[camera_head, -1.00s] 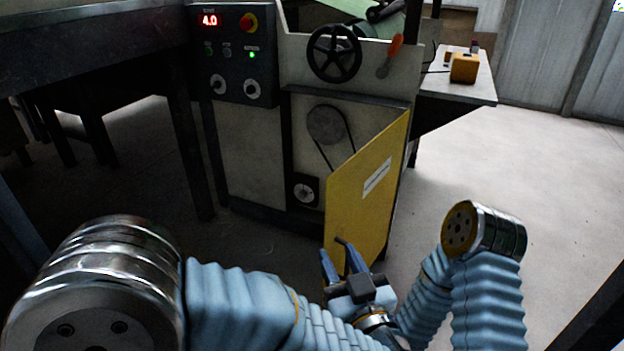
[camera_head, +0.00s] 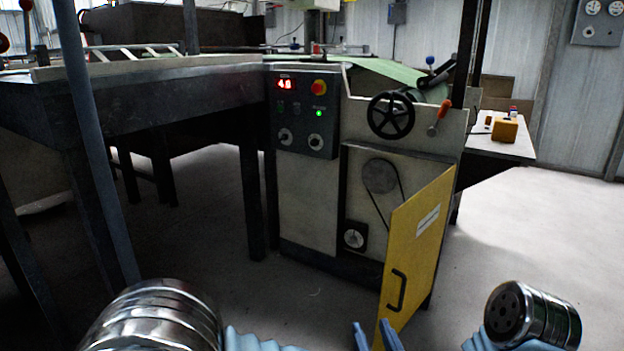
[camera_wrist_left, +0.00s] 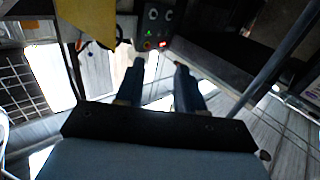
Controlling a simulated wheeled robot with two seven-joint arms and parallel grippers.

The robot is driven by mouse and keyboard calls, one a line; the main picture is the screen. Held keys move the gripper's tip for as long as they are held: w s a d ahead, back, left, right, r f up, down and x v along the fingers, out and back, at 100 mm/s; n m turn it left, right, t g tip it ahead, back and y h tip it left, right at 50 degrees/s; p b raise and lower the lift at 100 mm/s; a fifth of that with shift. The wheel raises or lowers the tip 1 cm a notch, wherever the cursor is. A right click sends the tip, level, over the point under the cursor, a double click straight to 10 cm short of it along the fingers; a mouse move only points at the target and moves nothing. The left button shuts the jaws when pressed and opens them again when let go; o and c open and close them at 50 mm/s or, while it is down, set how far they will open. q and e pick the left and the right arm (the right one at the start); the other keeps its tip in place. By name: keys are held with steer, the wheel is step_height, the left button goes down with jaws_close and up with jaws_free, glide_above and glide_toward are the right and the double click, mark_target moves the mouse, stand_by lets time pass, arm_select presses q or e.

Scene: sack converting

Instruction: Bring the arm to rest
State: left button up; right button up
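My left gripper (camera_head: 375,337) shows only its blue fingertips at the bottom edge of the head view, in front of the lower part of the yellow door. In the left wrist view the two fingers (camera_wrist_left: 160,82) stand apart with nothing between them, so it is open and empty. The yellow door (camera_head: 418,250) of the machine stands swung open, with a black handle (camera_head: 397,290) on its face. The door also shows in the left wrist view (camera_wrist_left: 88,18). A silver and light blue joint of my right arm shows at lower right; its gripper is out of view.
The machine's control panel (camera_head: 305,112) has a lit red display and a green lamp. A black handwheel (camera_head: 391,116) sits beside it. A dark table (camera_head: 160,84) stands at left. Floor at right is clear.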

arm_select(q)
steer(key=w+a+f+m+g+h+p, duration=0.1)
steer(key=w+a+f+g+h+p, duration=0.25)
steer(key=f, duration=0.65)
steer(key=w+a+f+g+h+p, duration=0.1)
steer(key=w+a+f+g+p, duration=0.25)
steer(key=w+a+f, duration=0.45)
steer(key=s+a+f+g+p, duration=0.1)
steer(key=s+a+f+g, duration=0.2)
steer(key=s, duration=0.3)
steer(key=s+a+f+g+h+p, duration=0.1)
steer(key=s+a+f+g, duration=0.2)
steer(key=s+f, duration=0.2)
steer(key=s+a+f+n+g+h+p, duration=0.1)
steer(key=s+a+f+g+p, duration=0.1)
steer(key=s, duration=0.6)
step_height(320, 180, down, 3)
steer(key=shift+a+f+g, duration=0.1)
steer(key=shift+a+g, duration=0.75)
steer(key=shift+g, duration=0.15)
steer(key=shift+o, duration=0.4)
steer(key=shift+w, duration=0.1)
